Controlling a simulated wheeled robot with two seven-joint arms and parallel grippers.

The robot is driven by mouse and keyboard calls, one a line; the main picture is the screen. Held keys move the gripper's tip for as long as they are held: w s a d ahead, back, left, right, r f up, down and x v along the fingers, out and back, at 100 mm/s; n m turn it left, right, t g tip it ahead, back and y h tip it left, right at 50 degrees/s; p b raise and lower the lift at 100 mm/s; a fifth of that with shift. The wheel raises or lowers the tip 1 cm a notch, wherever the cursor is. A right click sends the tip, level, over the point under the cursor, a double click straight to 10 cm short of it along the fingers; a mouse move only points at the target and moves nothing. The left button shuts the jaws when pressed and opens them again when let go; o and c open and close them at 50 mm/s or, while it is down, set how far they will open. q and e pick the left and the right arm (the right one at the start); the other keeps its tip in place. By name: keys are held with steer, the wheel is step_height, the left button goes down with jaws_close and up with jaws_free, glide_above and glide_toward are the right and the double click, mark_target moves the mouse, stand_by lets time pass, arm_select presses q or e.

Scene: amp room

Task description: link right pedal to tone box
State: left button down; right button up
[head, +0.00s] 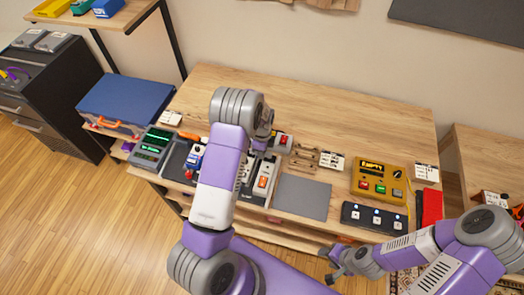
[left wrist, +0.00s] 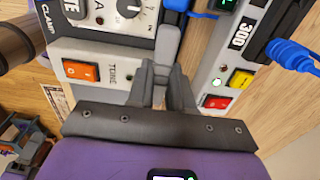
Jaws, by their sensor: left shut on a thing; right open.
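The box lettered TONE (left wrist: 110,75), pale with an orange rocker switch, lies left of my left gripper (left wrist: 168,85) in the left wrist view. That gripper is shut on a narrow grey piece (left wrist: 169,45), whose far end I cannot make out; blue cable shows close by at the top. In the head view my left arm covers much of the bench's left half, and its fingertips are hidden. A pale unit with an orange-red switch (head: 263,181) shows beside the arm. I cannot tell which unit is the right pedal. My right gripper (head: 334,262) is open and empty below the bench's front edge.
A white box marked 300 (left wrist: 225,85) with yellow and red buttons has a blue plug (left wrist: 290,50). On the bench are a grey mat (head: 302,196), a yellow tester (head: 379,181), a black button unit (head: 374,217) and a green-screen meter (head: 152,148). The back is clear.

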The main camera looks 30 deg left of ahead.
arm_select(q)
steer(key=shift+f, duration=0.15)
stand_by(0.6)
steer(key=c, duration=0.9)
jaws_free()
steer(key=shift+c, duration=0.2)
steer(key=shift+o, duration=0.5)
steer(key=o, duration=0.3)
steer(key=shift+r, duration=0.2)
steer(key=shift+r+p, duration=1.75)
steer(key=shift+r, duration=1.65)
